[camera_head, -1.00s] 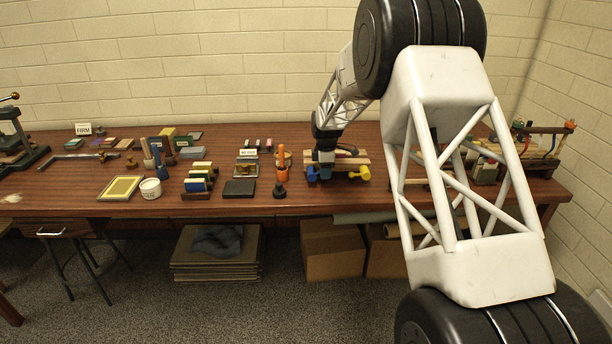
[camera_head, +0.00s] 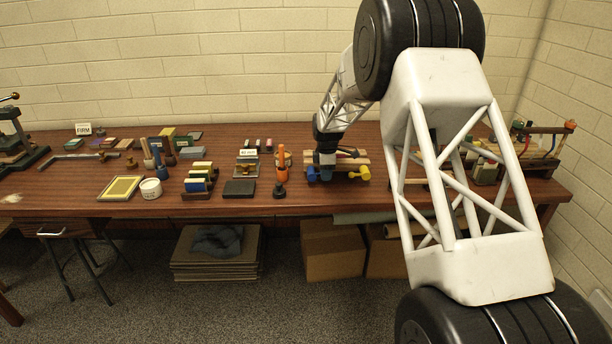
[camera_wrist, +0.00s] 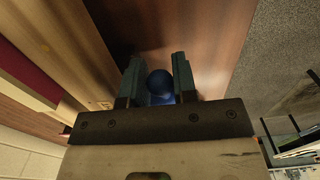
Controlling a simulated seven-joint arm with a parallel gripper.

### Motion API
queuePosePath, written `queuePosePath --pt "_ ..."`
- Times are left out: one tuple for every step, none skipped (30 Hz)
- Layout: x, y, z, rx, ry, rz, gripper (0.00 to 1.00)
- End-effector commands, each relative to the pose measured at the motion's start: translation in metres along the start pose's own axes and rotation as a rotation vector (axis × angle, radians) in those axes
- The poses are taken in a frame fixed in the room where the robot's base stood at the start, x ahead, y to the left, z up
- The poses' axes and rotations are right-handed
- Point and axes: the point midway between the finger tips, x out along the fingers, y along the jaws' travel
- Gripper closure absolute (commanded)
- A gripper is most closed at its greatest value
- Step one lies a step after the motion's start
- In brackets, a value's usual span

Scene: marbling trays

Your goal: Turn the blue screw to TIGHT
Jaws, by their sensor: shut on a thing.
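The blue screw shows in the head view (camera_head: 312,174) at the left front of a wooden block device (camera_head: 350,160) on the table. In the wrist view its round blue knob (camera_wrist: 160,84) sits between the two fingers of my gripper (camera_wrist: 158,78). My gripper is shut on the knob from above; it also shows in the head view (camera_head: 325,172). A yellow screw (camera_head: 360,173) sits to the right of the blue one on the same device. I cannot make out any TIGHT marking, and the screw's shaft is hidden.
An orange-handled tool (camera_head: 282,165) stands just left of the device. A dark slab (camera_head: 239,188) and a rack of coloured rolls (camera_head: 198,180) lie further left. The table's front edge (camera_head: 300,208) is close. My own arm hides part of the table's right side.

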Motion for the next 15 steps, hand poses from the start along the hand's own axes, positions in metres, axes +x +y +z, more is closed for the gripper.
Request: queuePosePath --pt "0.0023 -0.0008 0.0005 0.000 -0.001 -0.003 0.94" --pt "0.0023 -0.0008 0.0005 0.000 -0.001 -0.003 0.94" --pt "0.0023 -0.0008 0.0005 0.000 -0.001 -0.003 0.94" --pt "0.0023 -0.0008 0.0005 0.000 -0.001 -0.003 0.72" --pt "0.0023 -0.0008 0.0005 0.000 -0.001 -0.003 0.68" --pt "0.0021 -0.0008 0.0004 0.000 0.000 -0.003 0.64" --pt "0.0020 -0.0007 0.0004 0.000 0.000 -0.003 0.64" --pt "0.0018 -0.0006 0.0003 0.000 0.000 -0.002 0.64" --pt "0.0015 -0.0006 0.0003 0.000 0.000 -0.002 0.64" --pt "0.0014 -0.0005 0.0003 0.000 0.000 -0.002 0.64" --pt "0.0013 -0.0005 0.0002 0.000 0.000 -0.002 0.64" --pt "0.0012 -0.0004 0.0002 0.000 0.000 -0.002 0.64" --pt "0.0010 -0.0004 0.0002 0.000 0.000 -0.002 0.64" --pt "0.0008 -0.0004 0.0001 0.000 0.000 -0.001 0.64" --pt "0.0002 -0.0003 -0.0001 0.000 0.000 -0.001 0.64"
